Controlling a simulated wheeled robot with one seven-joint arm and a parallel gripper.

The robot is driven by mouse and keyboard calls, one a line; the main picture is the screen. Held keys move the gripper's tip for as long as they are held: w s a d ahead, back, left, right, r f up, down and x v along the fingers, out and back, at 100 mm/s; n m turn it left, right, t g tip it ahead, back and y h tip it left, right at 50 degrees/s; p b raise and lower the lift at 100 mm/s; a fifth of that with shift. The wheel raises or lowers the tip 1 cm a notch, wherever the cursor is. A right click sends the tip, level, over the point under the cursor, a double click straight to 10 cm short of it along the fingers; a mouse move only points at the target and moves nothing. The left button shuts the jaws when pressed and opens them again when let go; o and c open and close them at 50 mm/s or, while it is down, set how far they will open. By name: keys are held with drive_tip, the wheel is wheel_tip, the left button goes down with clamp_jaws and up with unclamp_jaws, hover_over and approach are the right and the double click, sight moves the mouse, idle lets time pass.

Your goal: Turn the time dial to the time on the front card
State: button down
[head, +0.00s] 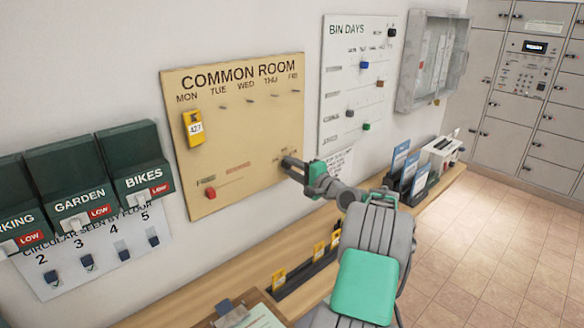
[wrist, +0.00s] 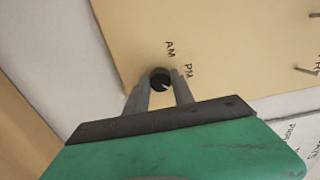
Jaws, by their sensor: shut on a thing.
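The time dial (wrist: 160,79) is a small round black knob with a light pointer mark, low on the tan COMMON ROOM board (head: 230,130). AM and PM are printed beside it in the wrist view; which one the mark points to I cannot tell for sure. My gripper (wrist: 160,84) has its fingers on both sides of the dial and is shut on it. In the head view my gripper (head: 286,163) covers the dial at the board's lower right. A yellow card (head: 195,129) reading about 427 hangs under MON. Several yellow cards (head: 278,279) stand in a dark rack; their print is unreadable.
Pegs line the day row. A wooden shelf (head: 220,280) runs below, with a clipboard and leaflet holder (head: 407,175). The BIN DAYS board (head: 355,90) hangs to the right, dark green boxes (head: 75,170) to the left.

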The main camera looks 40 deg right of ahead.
drive_tip(key=c, duration=1.1)
unclamp_jaws()
drive_tip(key=shift+s, duration=0.1)
drive_tip(key=s+b, duration=0.2)
drive_tip(key=s, duration=0.5)
drive_tip(key=shift+s+d, duration=0.1)
drive_tip(key=shift+s, duration=0.2)
drive_tip(key=shift+d, duration=0.1)
